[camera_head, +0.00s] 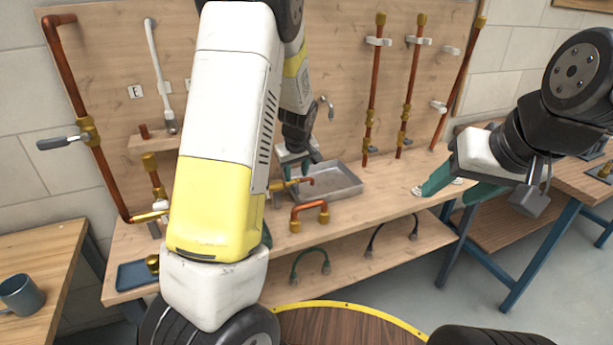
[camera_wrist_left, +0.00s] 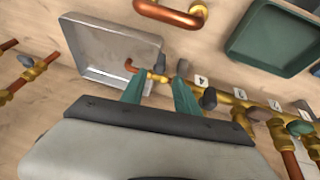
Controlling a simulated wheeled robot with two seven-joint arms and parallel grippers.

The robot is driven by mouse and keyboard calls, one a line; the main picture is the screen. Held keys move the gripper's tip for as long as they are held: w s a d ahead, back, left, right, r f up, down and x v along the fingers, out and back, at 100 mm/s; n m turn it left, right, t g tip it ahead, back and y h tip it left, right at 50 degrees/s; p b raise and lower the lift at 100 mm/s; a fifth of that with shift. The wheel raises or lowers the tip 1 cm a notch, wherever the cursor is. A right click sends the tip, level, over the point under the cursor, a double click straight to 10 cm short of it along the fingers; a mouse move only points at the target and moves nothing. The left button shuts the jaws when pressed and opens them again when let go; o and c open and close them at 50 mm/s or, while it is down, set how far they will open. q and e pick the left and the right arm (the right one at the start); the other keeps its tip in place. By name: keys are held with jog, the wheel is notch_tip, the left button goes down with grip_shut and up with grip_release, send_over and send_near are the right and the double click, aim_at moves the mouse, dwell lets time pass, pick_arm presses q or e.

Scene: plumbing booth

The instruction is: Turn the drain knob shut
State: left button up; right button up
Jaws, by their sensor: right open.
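The drain valve is a brass fitting with a short copper spout (camera_head: 306,181) over the grey metal tray (camera_head: 345,190). In the left wrist view the copper spout (camera_wrist_left: 131,66) ends over the tray (camera_wrist_left: 95,62), and a small dark knob (camera_wrist_left: 160,63) stands at its brass body. My left gripper (camera_head: 299,168) is at this valve, partly hidden by my arm in the head view. In the left wrist view its two teal fingers (camera_wrist_left: 160,80) are apart, on either side of the knob; contact is not clear. My right gripper (camera_head: 432,202) is open and empty, off the bench's right front.
A brass manifold (camera_wrist_left: 228,98) with numbered tags and several knobs runs right of the valve. A copper U-pipe (camera_head: 309,205) lies in front of the tray. A green tray (camera_wrist_left: 275,38) is nearby. Copper pipes (camera_head: 410,85) stand along the back panel.

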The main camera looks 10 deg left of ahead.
aim_at(296, 185)
pick_arm(q)
jog(key=x, duration=0.6)
jog(key=shift+f, duration=0.15)
jog(key=shift+c, duration=0.3)
grip_shut()
